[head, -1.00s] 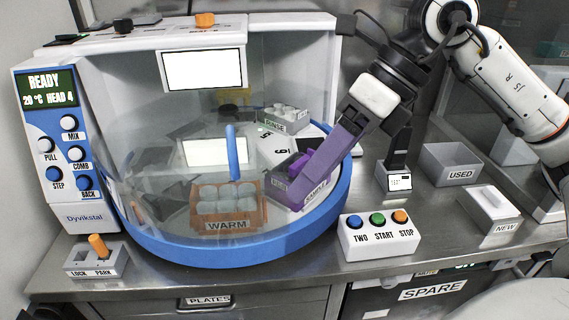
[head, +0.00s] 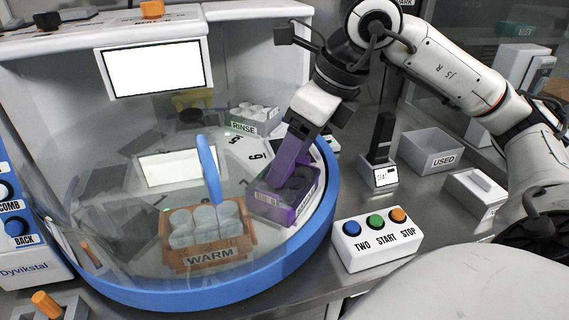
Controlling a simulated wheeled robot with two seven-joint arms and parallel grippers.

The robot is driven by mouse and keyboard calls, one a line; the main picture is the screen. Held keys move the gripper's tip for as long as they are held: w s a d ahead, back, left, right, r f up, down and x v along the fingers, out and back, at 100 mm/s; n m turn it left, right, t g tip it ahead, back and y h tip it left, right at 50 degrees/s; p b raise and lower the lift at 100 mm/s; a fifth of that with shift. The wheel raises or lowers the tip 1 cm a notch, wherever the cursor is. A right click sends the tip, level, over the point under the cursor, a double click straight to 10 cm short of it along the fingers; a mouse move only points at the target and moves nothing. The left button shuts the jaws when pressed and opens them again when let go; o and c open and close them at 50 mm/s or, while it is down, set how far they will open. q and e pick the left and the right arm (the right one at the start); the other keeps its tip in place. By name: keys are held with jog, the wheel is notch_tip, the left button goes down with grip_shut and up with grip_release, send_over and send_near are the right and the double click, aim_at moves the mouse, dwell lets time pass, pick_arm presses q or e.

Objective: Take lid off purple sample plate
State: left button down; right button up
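The purple sample plate (head: 304,207) sits in the round glass-fronted machine, at the right side of its turntable. Dark round shapes show in its top. My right gripper (head: 279,183) reaches down to it from above, with its long purple fingers over the plate's left part and their tips at or just inside its rim. The fingers overlap from this side, so their gap is hidden, and I cannot tell whether they touch the lid or its knob. No lid stands out apart from the plate. My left gripper is not in view.
An orange WARM rack (head: 212,255) and a grey RINSE rack (head: 254,119) stand on the turntable. The blue rim (head: 322,235) and glass cover with blue handle (head: 208,170) are close by. A button box (head: 374,240), a grey USED bin (head: 431,152) and a NEW box (head: 474,192) stand right.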

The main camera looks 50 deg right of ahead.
aim_at(288, 180)
jog(key=shift+x, duration=0.95)
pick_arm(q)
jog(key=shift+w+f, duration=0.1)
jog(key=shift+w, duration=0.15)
pick_arm(e)
jog(key=c, duration=1.1)
